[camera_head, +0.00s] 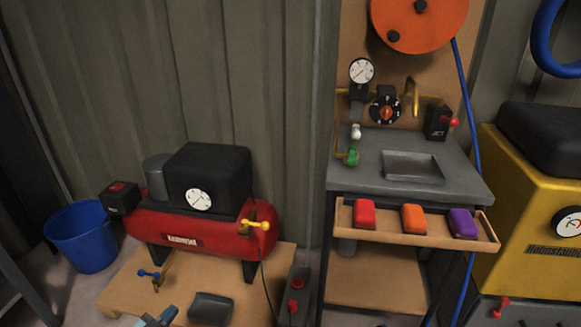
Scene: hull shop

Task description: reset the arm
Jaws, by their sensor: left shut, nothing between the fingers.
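The tip of my left gripper (159,317) shows at the bottom edge, left of the middle, in front of the wooden pallet. It is shut with nothing in it; most of it and its arm are cut off by the frame. My right gripper is not in view.
A red compressor (180,240) stands on a wooden pallet (120,288), with a dark grey block (211,308) at its front. A blue bucket (82,236) is at left. A workbench (460,180) holds a tray (345,216) of red, orange and purple blocks. A yellow machine (525,235) stands at right.

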